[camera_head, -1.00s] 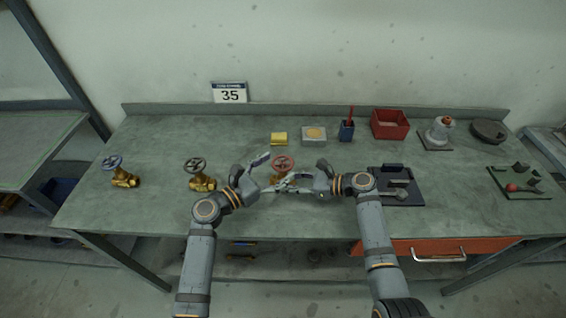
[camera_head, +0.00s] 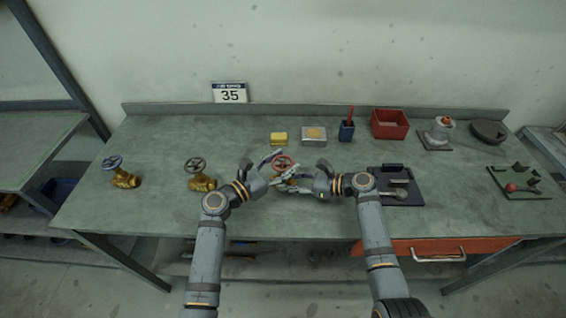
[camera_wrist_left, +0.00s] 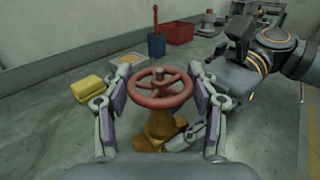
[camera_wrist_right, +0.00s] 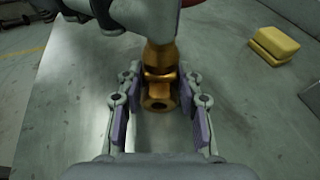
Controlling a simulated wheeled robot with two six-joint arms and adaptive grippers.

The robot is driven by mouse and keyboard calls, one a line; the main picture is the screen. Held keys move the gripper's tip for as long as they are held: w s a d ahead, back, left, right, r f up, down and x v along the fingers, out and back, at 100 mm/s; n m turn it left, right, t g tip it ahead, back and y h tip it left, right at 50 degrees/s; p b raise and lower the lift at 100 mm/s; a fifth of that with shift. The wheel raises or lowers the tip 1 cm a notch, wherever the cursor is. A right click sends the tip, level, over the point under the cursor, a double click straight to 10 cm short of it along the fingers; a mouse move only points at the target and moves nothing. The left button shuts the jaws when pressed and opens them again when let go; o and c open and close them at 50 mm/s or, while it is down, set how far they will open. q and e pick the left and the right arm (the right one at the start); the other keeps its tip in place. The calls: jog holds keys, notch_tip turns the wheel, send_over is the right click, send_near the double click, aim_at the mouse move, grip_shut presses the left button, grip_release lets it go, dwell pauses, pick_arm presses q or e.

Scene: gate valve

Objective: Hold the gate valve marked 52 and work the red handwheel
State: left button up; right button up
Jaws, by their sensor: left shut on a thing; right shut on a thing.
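The gate valve with the red handwheel (camera_head: 284,161) stands near the front middle of the bench. No number can be read on it. My left gripper (camera_wrist_left: 160,90) is shut on the red handwheel, which also shows in the left wrist view (camera_wrist_left: 160,102), one finger at each side of the rim. My right gripper (camera_wrist_right: 160,90) is shut low on the brass valve body (camera_wrist_right: 160,76), with a finger on either side of its round end. In the head view the grippers hide most of the valve body. In the right wrist view my left gripper covers the valve's top.
A valve with a black wheel (camera_head: 201,182) and one with a blue wheel (camera_head: 125,181) stand to the left. A sign (camera_head: 230,95) reads 35.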

pick_arm(q)
jog(key=m+g+h, duration=0.1)
jog(key=m+g, duration=0.1)
jog(key=g, duration=0.1)
jog(key=m+g+h, duration=0.2)
jog(key=shift+g+h, duration=0.3)
jog(key=shift+g, duration=0.1)
jog(key=o, duration=1.2)
jog(key=shift+c, duration=0.2)
jog(key=v, duration=1.2)
